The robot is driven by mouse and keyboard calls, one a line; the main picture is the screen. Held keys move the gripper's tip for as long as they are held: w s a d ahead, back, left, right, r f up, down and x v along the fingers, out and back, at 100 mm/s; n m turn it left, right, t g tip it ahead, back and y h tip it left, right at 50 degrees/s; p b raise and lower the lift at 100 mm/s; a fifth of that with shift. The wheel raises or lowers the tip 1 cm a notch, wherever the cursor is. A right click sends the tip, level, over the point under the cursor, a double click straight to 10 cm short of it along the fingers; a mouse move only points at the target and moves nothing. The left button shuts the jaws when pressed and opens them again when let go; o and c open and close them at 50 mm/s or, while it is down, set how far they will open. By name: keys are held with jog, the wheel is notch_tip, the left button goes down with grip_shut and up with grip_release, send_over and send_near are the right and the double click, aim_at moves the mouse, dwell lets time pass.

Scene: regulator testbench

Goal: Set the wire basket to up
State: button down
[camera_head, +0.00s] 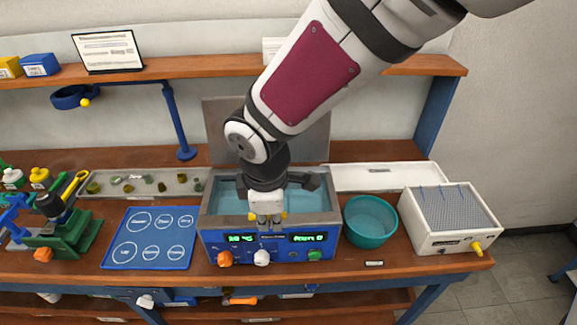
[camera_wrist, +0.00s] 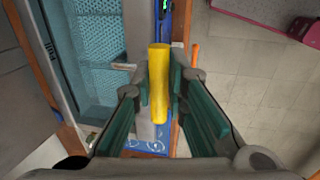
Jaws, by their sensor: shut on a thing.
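A water bath (camera_head: 222,240) with a blue front panel stands at the middle of the bench. My gripper (camera_head: 267,216) is over its front rim, pointing down. In the wrist view my gripper (camera_wrist: 160,92) has its teal fingers on both sides of a yellow handle (camera_wrist: 159,70) and is shut on it. Yellow handle ends (camera_head: 283,215) show beside the fingers in the head view. The wire basket (camera_wrist: 95,75) shows as mesh inside the bath in the wrist view. My arm hides much of the bath in the head view, and I cannot tell the basket's exact height.
A teal bowl (camera_head: 370,236) stands close to the bath's right, with a white box (camera_head: 420,238) beyond it. A blue mat (camera_head: 150,255) lies at left. A raised grey lid (camera_head: 315,150) is behind my arm. A shelf (camera_head: 190,66) runs above.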

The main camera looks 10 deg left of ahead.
notch_tip(320, 180, up, 6)
jog(key=p, duration=0.2)
jog(key=shift+r+p, duration=0.1)
jog(key=shift+p, duration=0.2)
jog(key=shift+w+a+r, duration=0.1)
jog(key=shift+w+r, duration=0.1)
jog(key=c, duration=1.6)
grip_release()
jog(key=shift+s, duration=0.1)
notch_tip(320, 180, up, 12)
jog(key=s, duration=0.2)
jog(key=shift+d+f, duration=0.15)
jog(key=shift+d, duration=0.2)
